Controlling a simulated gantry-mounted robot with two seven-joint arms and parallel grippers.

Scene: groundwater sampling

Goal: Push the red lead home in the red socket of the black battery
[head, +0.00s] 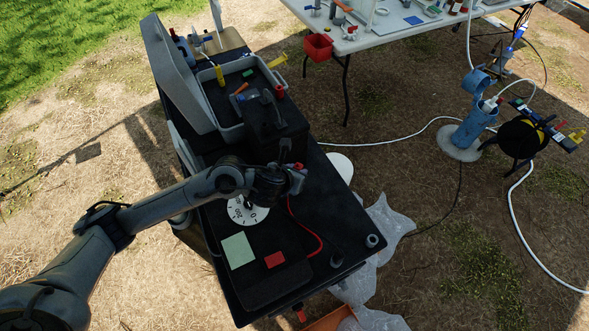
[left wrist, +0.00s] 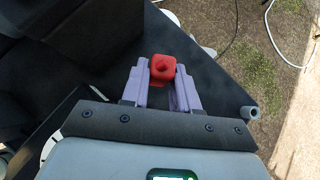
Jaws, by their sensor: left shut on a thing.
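My left gripper (head: 297,178) reaches in from the left over the black cart top. It is shut on the red plug of the red lead, and the red plug (left wrist: 162,68) shows between its fingertips in the left wrist view. The red lead (head: 318,238) curves from below the gripper to the front of the cart. The black battery (head: 270,128) appears to be the black box just behind the gripper; a dark box (left wrist: 85,30) fills the upper left of the left wrist view. I cannot make out the red socket or whether the plug touches it. My right gripper is not in view.
An open grey toolbox (head: 222,95) stands behind the battery. A white dial (head: 246,211), a pale green note (head: 238,250) and a red block (head: 274,260) are on the cart near the arm. The cart's right front (head: 345,215) is mostly clear. A white table (head: 385,38) stands behind.

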